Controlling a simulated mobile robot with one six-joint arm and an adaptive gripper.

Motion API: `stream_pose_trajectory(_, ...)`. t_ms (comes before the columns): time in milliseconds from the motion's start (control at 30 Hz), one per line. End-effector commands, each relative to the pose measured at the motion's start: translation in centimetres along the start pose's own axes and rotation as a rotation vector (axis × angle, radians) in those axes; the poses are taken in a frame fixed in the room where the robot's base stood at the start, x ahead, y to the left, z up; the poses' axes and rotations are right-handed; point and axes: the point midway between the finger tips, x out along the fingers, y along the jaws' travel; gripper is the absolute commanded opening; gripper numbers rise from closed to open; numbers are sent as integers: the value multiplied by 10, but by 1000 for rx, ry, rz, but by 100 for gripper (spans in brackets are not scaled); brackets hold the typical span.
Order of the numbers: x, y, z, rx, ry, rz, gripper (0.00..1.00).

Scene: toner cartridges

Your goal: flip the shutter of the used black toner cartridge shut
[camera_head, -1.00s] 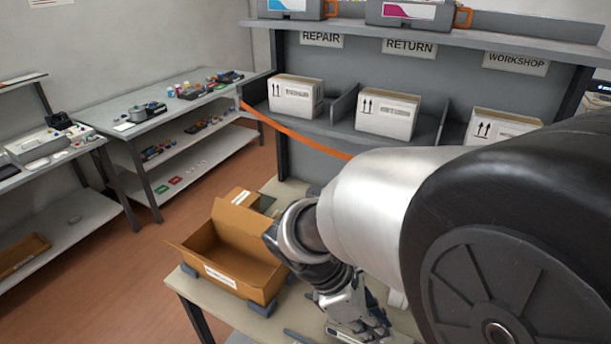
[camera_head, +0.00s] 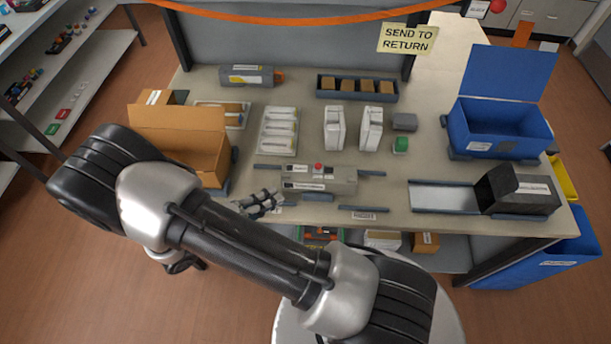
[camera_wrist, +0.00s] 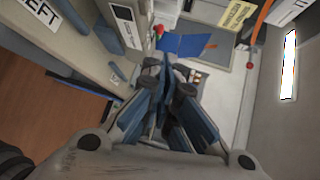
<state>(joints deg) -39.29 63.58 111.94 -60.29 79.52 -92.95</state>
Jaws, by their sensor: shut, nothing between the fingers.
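A long grey unit (camera_head: 330,181) with dark-backed white labels lies between dark rails at the front middle of the table. It may be the used black toner cartridge or its holder; the labels are too small to read. A red knob (camera_head: 318,166) shows on its top side. I cannot make out a shutter or its position. My gripper (camera_head: 264,203) is shut and empty, just left of the unit's near left end; contact cannot be told. In the wrist view my closed fingers (camera_wrist: 164,85) hide part of the table, and a labelled grey body (camera_wrist: 125,20) shows beyond them.
A cardboard box (camera_head: 180,140) stands close left of my gripper. A cartridge with a yellow label (camera_head: 247,75), a white tray (camera_head: 262,130), white packs (camera_head: 334,128) and a blue bin (camera_head: 498,128) stand behind or right. A black box (camera_head: 517,190) ends a right-hand slide.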

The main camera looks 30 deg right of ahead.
Motion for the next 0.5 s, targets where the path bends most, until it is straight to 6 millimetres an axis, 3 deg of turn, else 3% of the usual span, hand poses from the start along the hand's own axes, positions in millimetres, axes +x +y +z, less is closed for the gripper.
stream_pose_trajectory(500, 6, 3, 0, -21, -9, -8, 0)
